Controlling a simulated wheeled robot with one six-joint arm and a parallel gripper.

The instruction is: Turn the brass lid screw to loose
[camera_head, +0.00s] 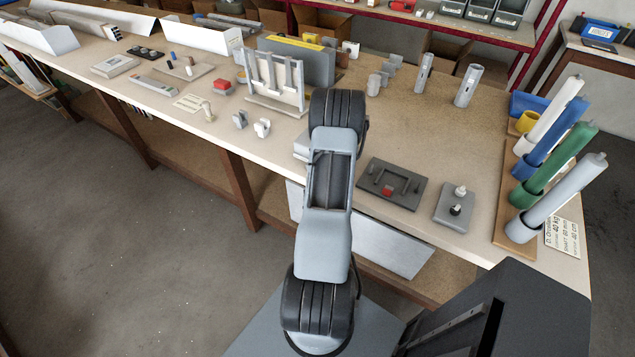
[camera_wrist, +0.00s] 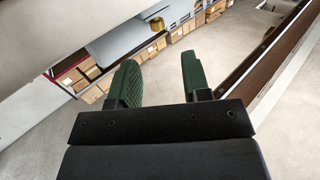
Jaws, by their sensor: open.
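In the head view my arm stands in front of the bench and hides my gripper, and I cannot make out the screw there.
The bench (camera_head: 408,137) carries a grey plate with a red block (camera_head: 388,190), a grey block with knobs (camera_head: 455,208), and a rack of coloured tubes (camera_head: 515,205) at right. An upright white panel (camera_head: 275,85) stands behind my arm. Bare bench top lies right of it.

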